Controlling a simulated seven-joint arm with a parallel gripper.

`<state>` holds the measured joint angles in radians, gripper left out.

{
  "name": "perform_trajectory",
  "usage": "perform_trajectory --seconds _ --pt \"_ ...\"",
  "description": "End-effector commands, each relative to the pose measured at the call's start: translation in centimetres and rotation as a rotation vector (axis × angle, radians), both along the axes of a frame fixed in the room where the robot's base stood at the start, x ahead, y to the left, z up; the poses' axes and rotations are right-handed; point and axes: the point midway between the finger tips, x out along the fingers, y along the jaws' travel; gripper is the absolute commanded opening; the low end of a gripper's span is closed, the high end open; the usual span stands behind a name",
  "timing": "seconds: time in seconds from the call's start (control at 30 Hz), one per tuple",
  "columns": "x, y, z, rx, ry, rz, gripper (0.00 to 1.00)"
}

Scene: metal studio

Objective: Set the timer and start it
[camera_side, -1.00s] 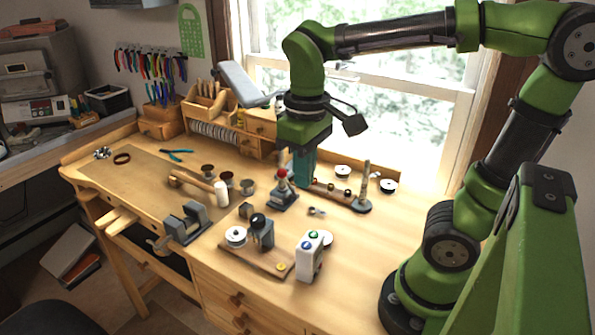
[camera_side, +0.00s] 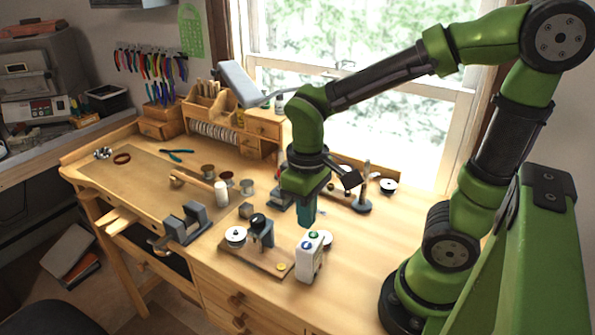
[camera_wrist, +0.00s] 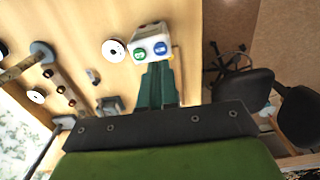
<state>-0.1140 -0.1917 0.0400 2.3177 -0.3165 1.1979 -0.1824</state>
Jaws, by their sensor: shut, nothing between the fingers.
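The timer is a white box (camera_side: 309,260) standing upright near the front edge of the bench. My gripper (camera_side: 306,224) is shut and empty, pointing down above and slightly behind the timer. In the wrist view my gripper's closed fingers (camera_wrist: 157,66) end close to the buttons; I cannot tell whether they touch.
A wooden board (camera_side: 240,262) with a white spool and a dark-knobbed device stands left of the timer. A white disc (camera_side: 326,238) lies behind the timer. A small vise (camera_side: 187,224) is further left. The bench right of the timer is clear.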

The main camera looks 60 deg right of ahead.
Motion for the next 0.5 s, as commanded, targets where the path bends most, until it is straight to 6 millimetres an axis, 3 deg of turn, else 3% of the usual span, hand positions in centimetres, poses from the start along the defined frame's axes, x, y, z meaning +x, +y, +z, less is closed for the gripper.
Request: perform_trajectory --seconds 0.2,0.5 --pt "-0.1 0.0 -3.6 0.000 0.005 0.000 0.00" --pt "0.0 0.0 -4.9 0.000 0.000 0.000 0.00"
